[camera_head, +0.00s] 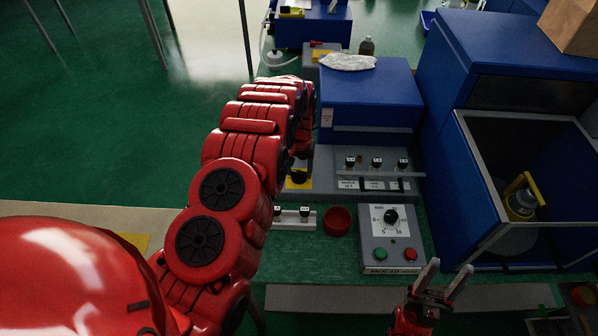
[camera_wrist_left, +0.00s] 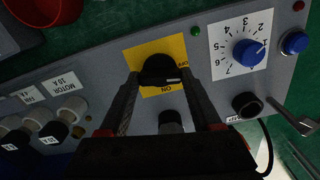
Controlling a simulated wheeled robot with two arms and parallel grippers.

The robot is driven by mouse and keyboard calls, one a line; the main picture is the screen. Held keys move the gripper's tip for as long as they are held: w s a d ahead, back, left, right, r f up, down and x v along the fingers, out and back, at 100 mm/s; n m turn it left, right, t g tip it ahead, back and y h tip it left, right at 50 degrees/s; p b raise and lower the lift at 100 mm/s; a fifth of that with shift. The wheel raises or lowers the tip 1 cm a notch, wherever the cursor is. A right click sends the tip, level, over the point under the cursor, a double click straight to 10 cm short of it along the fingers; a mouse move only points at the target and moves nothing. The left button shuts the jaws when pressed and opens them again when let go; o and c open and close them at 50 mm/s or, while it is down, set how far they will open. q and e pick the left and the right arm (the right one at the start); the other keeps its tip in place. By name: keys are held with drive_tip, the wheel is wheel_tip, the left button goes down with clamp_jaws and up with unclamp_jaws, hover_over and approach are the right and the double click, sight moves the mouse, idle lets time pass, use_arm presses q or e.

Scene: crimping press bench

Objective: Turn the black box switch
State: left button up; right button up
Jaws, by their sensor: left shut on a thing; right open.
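The black switch (camera_wrist_left: 160,67) sits on a yellow plate (camera_wrist_left: 139,55) marked ON and OFF, on a grey panel. In the left wrist view my left gripper (camera_wrist_left: 160,82) has its fingers on either side of the knob and is shut on it. In the head view the yellow plate (camera_head: 299,183) shows just past my left arm, which hides much of that gripper and part of the panel. My right gripper (camera_head: 447,272) is open and empty at the bench's front edge, lower right.
A grey control box (camera_head: 390,237) with a black dial and green and red buttons stands in front. A red bowl (camera_head: 337,221) is left of it. The wrist view shows a blue dial (camera_wrist_left: 249,53) beside the switch. A blue cabinet (camera_head: 480,150) stands right.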

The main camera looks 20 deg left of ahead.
use_arm(q)
drive_tip(key=shift+n, duration=1.1)
drive_tip(key=o, duration=1.4)
